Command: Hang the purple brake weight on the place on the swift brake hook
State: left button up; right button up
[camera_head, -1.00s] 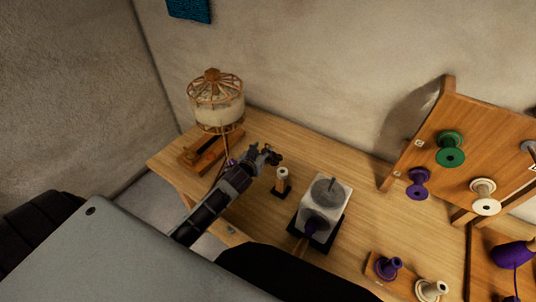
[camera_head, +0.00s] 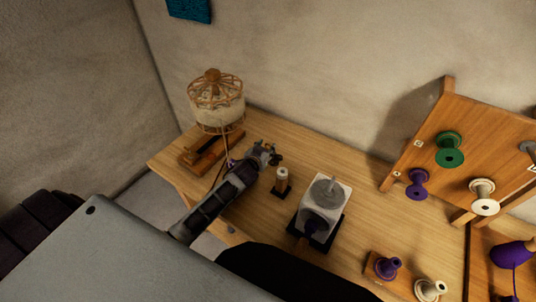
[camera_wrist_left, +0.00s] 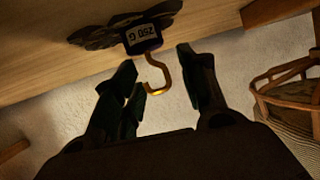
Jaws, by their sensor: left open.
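The swift (camera_head: 216,100), a wooden cage wound with pale yarn, stands at the table's back left. Its cage also shows at the right of the left wrist view (camera_wrist_left: 285,88). A small purple thing (camera_head: 230,163) shows beside my left arm near the swift's base; I cannot tell whether it is the brake weight. My left gripper (camera_head: 266,153) is open above the table, right of the swift. In the left wrist view, a dark block marked "250 G" (camera_wrist_left: 143,38) with a brass hook (camera_wrist_left: 157,83) lies between the open fingers. Its purple colour does not show. My right gripper is out of view.
A small spool on a dark stand (camera_head: 281,179) is close to the right of my left gripper. A grey-topped device (camera_head: 326,192) stands farther right. A tilted board (camera_head: 440,175) with several spools is at the right. Bare tabletop (camera_head: 310,145) lies behind.

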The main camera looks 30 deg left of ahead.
pick_arm(q)
jog(key=shift+c, duration=0.2)
grip_shut()
jog(key=shift+r, duration=0.1)
notch_tip(320, 180, up, 10)
dwell(0.8)
dwell(0.4)
